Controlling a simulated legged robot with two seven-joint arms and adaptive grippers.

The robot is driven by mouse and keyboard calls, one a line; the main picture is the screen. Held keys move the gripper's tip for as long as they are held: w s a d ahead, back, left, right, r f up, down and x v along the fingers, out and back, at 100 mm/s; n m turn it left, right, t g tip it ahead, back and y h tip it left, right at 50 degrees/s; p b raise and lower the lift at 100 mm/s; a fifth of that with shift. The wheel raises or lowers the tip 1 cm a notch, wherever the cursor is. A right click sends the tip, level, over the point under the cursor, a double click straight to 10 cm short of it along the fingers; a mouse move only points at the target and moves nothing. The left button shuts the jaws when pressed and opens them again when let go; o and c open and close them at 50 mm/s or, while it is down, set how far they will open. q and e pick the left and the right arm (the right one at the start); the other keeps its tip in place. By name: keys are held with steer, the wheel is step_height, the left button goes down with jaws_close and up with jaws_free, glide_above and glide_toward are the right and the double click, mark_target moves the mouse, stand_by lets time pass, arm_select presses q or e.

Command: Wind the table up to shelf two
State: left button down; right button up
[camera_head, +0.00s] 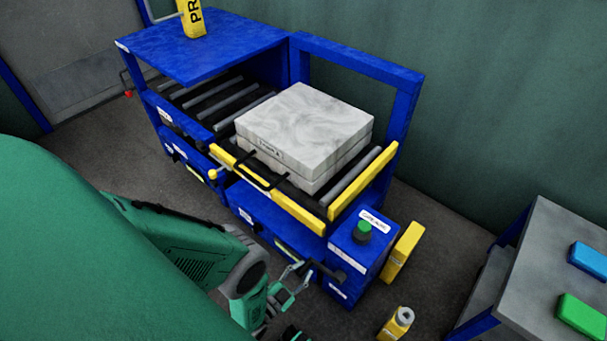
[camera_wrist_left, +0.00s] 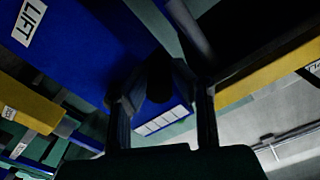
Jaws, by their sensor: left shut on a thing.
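The lift table is a bed of rollers with yellow edge rails (camera_head: 310,217). My left gripper (camera_head: 302,272) is at the front of the blue frame, below the yellow rail. It is shut on a dark handle (camera_head: 328,271), mostly hidden by the fingers. In the left wrist view the fingers (camera_wrist_left: 163,108) close around a dark knob (camera_wrist_left: 160,80), near a LIFT label (camera_wrist_left: 28,20). Left of the table, a blue rack (camera_head: 195,45) has rollers under its top; its shelf numbers are unreadable.
A blue box with a green button (camera_head: 362,230) stands right of the handle, with a yellow block (camera_head: 402,252) beside it. A yellow bottle (camera_head: 397,322) stands on the floor. A grey side table (camera_head: 530,265) is at the right. Some floor is clear between them.

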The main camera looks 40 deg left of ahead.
arm_select(q)
steer(key=shift+w+a+r, duration=0.1)
steer(key=shift+a+r, duration=0.1)
steer(key=shift+r, duration=0.35)
steer(key=c, duration=1.4)
jaws_free()
steer(key=shift+r, duration=0.1)
steer(key=shift+d, duration=0.1)
steer(key=shift+s, duration=0.2)
steer(key=shift+s+a, duration=0.15)
steer(key=shift+s, duration=1.8)
steer(key=shift+s+a, duration=0.15)
steer(key=shift+s, duration=1.8)
steer(key=shift+s+a, duration=0.15)
steer(key=shift+s, duration=1.8)
